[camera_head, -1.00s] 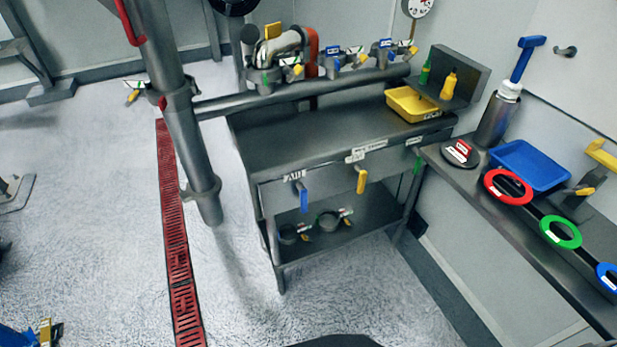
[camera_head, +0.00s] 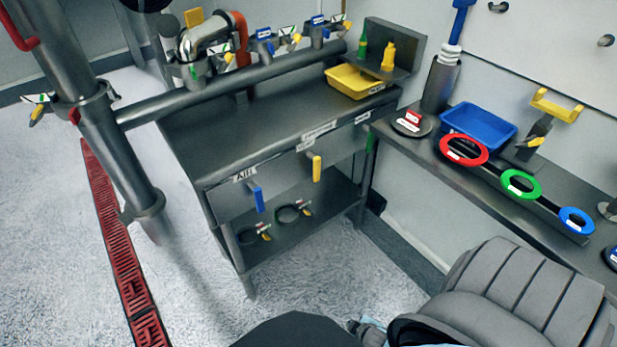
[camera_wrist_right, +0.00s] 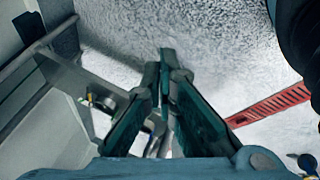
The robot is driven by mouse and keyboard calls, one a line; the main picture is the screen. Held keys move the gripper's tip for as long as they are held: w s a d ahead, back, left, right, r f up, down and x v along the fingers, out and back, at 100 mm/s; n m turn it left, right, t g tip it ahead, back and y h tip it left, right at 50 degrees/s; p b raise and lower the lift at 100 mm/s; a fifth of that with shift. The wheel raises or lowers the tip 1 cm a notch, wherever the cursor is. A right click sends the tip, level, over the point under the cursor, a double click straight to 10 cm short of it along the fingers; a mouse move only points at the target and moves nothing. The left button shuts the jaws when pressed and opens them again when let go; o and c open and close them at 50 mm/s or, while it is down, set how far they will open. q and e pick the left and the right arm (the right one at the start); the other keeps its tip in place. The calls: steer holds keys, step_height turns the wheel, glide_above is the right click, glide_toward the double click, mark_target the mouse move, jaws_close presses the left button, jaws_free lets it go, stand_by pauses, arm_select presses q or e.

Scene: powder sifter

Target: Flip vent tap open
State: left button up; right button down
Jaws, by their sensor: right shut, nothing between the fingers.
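Two lever taps hang from the front of the grey metal bench (camera_head: 260,120). One has a blue handle (camera_head: 257,199) beside a label that looks like "AIR". The other has a yellow handle (camera_head: 316,167) below a white label (camera_head: 306,146) too small to read surely; it may be the vent tap. Both handles point downward. My right gripper (camera_wrist_right: 165,58) is shut and empty in the right wrist view, with white floor beyond its tips. It appears apart from both handles. My left gripper is not in view.
A thick pipe (camera_head: 230,84) with several small valves runs behind the bench. A yellow tray (camera_head: 352,86) sits on the bench top. A side counter at right carries a blue tray (camera_head: 478,126) and red, green and blue rings. A red floor grate (camera_head: 112,238) crosses open floor at left.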

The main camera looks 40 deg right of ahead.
steer(key=w+d+r+n+t+h+b, duration=0.1)
steer(key=w+d+r+n+t+b, duration=0.15)
steer(key=w, duration=0.75)
arm_select(q)
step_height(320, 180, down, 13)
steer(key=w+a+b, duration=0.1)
steer(key=b, duration=0.7)
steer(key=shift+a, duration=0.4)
arm_select(e)
steer(key=w+r+n+t, duration=0.2)
steer(key=w+r, duration=0.3)
steer(key=r, duration=0.3)
steer(key=w+r+n+t+h, duration=0.1)
steer(key=w+r+n+t, duration=0.2)
steer(key=r, duration=0.4)
steer(key=w+r+n+t, duration=0.3)
steer(key=w+r+t, duration=0.2)
steer(key=r, duration=0.3)
steer(key=shift+w+d+r, duration=0.25)
steer(key=shift+w+r, duration=0.1)
steer(key=shift+w, duration=0.5)
steer(key=shift+w, duration=0.1)
